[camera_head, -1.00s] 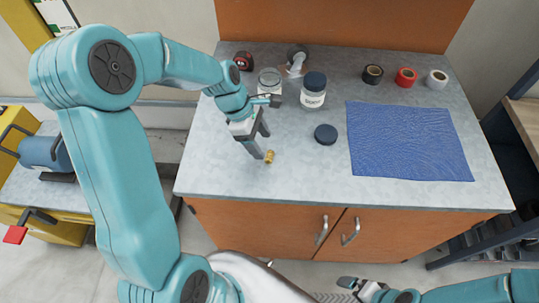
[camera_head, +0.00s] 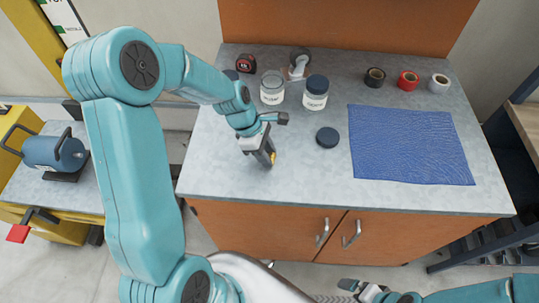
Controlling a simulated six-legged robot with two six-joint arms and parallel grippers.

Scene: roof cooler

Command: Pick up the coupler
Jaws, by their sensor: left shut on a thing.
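The coupler (camera_head: 273,158) is a small brass-coloured piece, mostly hidden by my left gripper at the front left part of the grey worktop (camera_head: 305,185). My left gripper (camera_head: 268,161) points down at the worktop and is shut on the coupler. I cannot tell whether the coupler still touches the worktop. My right gripper (camera_head: 352,286) is low at the bottom of the view, in front of the cabinet and away from the worktop. Its fingers are too small to read.
A dark lid (camera_head: 327,137) lies right of my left gripper, left of a blue mat (camera_head: 408,145). Behind stand a clear jar (camera_head: 272,90), a dark-lidded jar (camera_head: 315,94), a tape measure (camera_head: 246,63) and three tape rolls (camera_head: 407,80). The front middle of the worktop is clear.

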